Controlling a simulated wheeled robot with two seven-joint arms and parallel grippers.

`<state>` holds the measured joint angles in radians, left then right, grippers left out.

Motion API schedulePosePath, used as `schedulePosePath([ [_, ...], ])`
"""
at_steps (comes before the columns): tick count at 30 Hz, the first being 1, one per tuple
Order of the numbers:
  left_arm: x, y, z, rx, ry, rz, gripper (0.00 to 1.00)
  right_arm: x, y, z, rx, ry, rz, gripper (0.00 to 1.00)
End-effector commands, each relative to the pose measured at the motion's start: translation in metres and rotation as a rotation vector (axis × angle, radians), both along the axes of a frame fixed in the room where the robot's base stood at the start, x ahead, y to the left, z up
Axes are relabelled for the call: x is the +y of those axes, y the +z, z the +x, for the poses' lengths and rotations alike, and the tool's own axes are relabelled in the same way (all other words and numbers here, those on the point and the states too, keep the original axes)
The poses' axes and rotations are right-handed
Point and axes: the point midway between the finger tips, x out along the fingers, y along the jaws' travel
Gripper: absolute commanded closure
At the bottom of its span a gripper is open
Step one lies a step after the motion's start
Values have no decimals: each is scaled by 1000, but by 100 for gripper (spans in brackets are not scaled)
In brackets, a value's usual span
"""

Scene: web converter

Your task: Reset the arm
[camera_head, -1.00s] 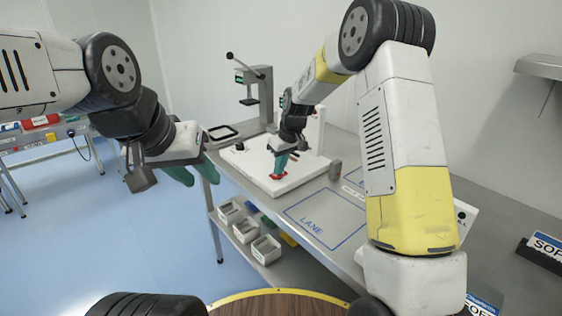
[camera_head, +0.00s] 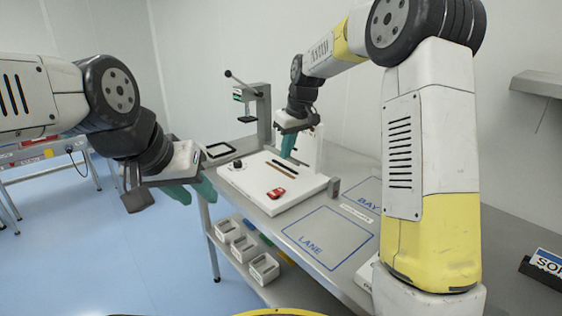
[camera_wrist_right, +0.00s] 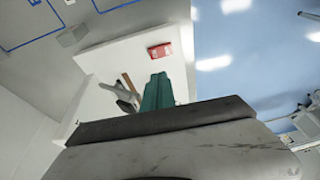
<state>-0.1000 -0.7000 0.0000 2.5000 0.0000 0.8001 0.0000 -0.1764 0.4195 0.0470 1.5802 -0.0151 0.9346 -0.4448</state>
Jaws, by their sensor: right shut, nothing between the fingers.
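My right gripper (camera_head: 288,146) has green fingers that are shut and empty. It hangs above the back part of the white machine base (camera_head: 302,208) on the metal table. In the right wrist view its closed green fingers (camera_wrist_right: 157,92) point toward the white base. A small red block (camera_head: 276,193) lies on the base, in front of the fingers and apart from them; it also shows in the right wrist view (camera_wrist_right: 159,50). My left gripper (camera_head: 190,192) is at the left, off the table's edge over the floor. Its green fingers are partly hidden by its wrist, and their opening is unclear.
A lever press (camera_head: 264,112) stands at the table's back left, beside a dark-rimmed tray (camera_head: 219,150). The taped LANE area (camera_head: 326,236) is bare. A wall shelf (camera_head: 538,84) is at the right.

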Motion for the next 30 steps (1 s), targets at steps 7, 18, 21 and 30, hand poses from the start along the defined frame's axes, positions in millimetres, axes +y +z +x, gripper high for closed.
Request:
schedulePosePath([
  [7,0,0,0,0,0,0,64,-2,6,-1,1,0,0,100],
  [18,0,0,0,0,0,0,64,-15,27,-22,-20,-42,9,100],
  [21,0,0,0,0,0,0,64,-31,50,-52,-44,-102,21,100],
  [30,0,0,0,0,0,0,64,-79,92,-176,-124,-324,90,100],
])
